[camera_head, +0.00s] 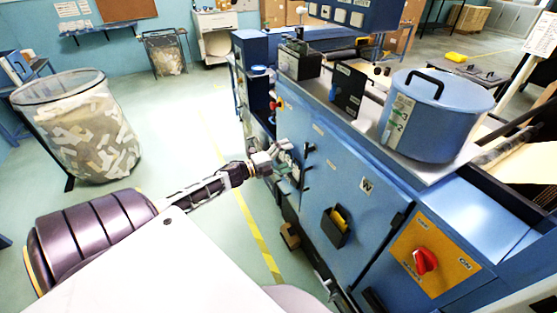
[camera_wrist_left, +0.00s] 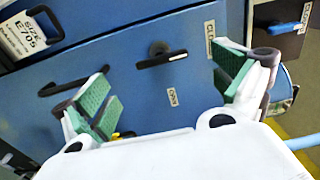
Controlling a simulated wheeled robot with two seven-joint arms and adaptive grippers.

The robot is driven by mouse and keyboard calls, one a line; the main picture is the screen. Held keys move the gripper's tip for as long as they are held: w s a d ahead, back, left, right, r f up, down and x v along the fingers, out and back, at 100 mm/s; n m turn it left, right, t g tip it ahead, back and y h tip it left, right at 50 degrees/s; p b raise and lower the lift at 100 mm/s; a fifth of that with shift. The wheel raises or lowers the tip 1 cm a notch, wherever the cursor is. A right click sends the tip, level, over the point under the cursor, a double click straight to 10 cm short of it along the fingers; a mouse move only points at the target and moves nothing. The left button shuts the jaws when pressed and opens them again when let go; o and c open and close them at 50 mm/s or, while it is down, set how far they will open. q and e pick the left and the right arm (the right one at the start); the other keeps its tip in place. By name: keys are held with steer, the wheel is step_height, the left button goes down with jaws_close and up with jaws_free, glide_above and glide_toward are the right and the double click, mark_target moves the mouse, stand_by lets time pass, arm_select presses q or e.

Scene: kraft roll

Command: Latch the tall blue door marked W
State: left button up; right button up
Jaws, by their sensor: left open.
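The tall blue door (camera_head: 335,183) marked W stands on the front of the blue machine and looks about flush with it. A black latch handle (camera_wrist_left: 160,57) on a blue panel lies crosswise in the left wrist view. A CLOSED label (camera_wrist_left: 210,40) is to its right and a small OPEN label (camera_wrist_left: 173,97) is below it. My left gripper (camera_head: 284,160) is by the door's far edge in the head view. In the wrist view its green-padded fingers (camera_wrist_left: 165,95) are spread wide and empty, with the handle beyond the gap, apparently untouched. My right gripper is out of view.
A yellow switch panel with a red knob (camera_head: 425,260) is to the door's right. A black pocket (camera_head: 336,228) sticks out from the door. A blue lidded pot (camera_head: 432,115) stands on the machine top. A mesh waste bin (camera_head: 78,125) stands left; the floor between is clear.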

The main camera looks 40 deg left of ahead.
arm_select(q)
steer(key=shift+v, duration=1.85)
